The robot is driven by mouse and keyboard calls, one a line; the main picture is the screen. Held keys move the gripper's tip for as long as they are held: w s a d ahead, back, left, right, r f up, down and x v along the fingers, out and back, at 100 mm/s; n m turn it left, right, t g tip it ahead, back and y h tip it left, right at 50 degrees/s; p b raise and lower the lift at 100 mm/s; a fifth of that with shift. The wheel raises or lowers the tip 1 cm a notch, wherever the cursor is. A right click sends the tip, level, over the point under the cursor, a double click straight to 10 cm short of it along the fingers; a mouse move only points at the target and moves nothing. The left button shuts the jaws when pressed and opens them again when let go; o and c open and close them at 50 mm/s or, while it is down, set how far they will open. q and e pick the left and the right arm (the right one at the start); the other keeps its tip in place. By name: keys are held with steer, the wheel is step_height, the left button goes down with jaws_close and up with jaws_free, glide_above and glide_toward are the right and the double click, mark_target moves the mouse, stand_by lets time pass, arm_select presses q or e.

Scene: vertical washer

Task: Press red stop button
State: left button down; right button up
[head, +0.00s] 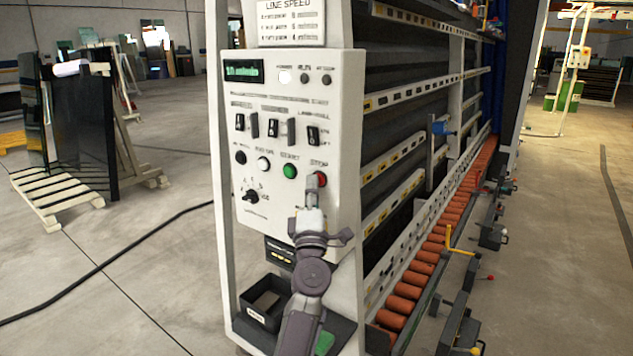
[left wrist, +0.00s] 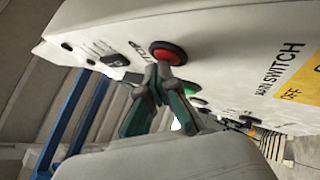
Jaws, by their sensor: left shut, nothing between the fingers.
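The red stop button (head: 321,178) is at the right end of the row of round buttons on the white control panel (head: 290,218). In the left wrist view the red button (left wrist: 168,50) shows as a round red cap in a dark ring, beside the word STOP. My left gripper (head: 312,182) is shut and empty, its tips right at the red button and covering part of it in the head view. In the left wrist view the closed fingertips (left wrist: 165,70) overlap the button's lower edge; I cannot tell whether they press it. My right gripper is not in view.
A green button (head: 290,171), a white button (head: 264,164) and a black one (head: 240,157) sit left of the red one. Switches (head: 272,128) are above, a rotary knob (head: 250,196) below left. Orange rollers (head: 440,240) run along the machine at right.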

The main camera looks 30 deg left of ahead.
arm_select(q)
steer(key=shift+s, duration=0.15)
steer(key=shift+s+p, duration=0.5)
steer(key=shift+s, duration=0.25)
steer(key=s+p, duration=0.2)
steer(key=s, duration=0.3)
steer(key=shift+a, duration=0.2)
stand_by(0.6)
